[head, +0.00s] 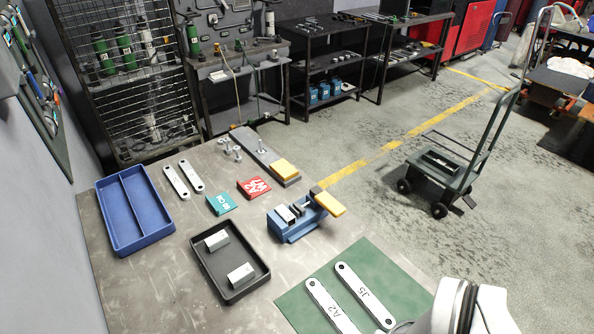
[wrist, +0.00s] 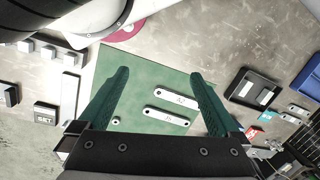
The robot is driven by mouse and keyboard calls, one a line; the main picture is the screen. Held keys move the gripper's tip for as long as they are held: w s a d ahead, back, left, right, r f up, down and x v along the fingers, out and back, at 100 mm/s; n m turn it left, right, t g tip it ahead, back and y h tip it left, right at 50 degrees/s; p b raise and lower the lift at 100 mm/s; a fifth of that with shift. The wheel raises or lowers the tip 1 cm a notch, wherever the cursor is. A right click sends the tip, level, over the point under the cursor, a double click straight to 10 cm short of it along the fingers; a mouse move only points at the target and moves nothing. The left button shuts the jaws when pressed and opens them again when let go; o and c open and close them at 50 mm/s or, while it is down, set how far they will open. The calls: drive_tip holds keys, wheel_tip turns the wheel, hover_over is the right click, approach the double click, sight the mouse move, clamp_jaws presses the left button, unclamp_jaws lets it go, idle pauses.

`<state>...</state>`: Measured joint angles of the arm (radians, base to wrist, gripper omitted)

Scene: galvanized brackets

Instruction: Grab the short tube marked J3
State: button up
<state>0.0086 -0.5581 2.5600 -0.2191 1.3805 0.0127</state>
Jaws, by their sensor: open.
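My gripper (wrist: 159,75) is open and empty, its two green fingers spread above the green mat (wrist: 140,72). No mark J3 can be read in either view. Two short pale tubes (head: 216,240) (head: 240,274) lie apart in the black tray (head: 226,300), their marks unreadable. The tray also shows at the right of the wrist view (wrist: 236,92), away from my fingers. Several short pale blocks (wrist: 48,52), possibly tubes, stand at the left of the wrist view, their marks too small to read.
Two flat white links, seemingly marked A2 (head: 325,305) and J5 (head: 365,295), lie on the mat. A blue divided tray (head: 108,215) is at the left. Bare table lies left of the black tray.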

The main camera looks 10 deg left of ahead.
drive_tip(key=w+a+r+n+h, duration=0.1)
drive_tip(key=w+n+h, duration=0.2)
drive_tip(key=w+n, duration=0.45)
drive_tip(key=w+r+n+h, duration=0.25)
drive_tip(key=w+n, duration=0.25)
drive_tip(key=w, duration=0.5)
drive_tip(key=w+a+f+n+t+h, duration=0.3)
drive_tip(key=w+a+f+n+h, duration=0.15)
drive_tip(key=w+a+n, duration=0.65)
drive_tip(key=n+t+h, duration=0.1)
drive_tip(key=n+t, duration=0.6)
drive_tip(key=n, duration=0.2)
approach(283, 214)
drive_tip(key=x, duration=0.3)
drive_tip(key=shift+w+d+r, duration=0.1)
drive_tip(key=shift+w+d, duration=0.1)
drive_tip(key=shift+w, duration=0.2)
drive_tip(key=x, duration=0.5)
drive_tip(key=shift+d+f, duration=0.15)
drive_tip(key=shift+f, duration=0.25)
drive_tip(key=c, duration=1.3)
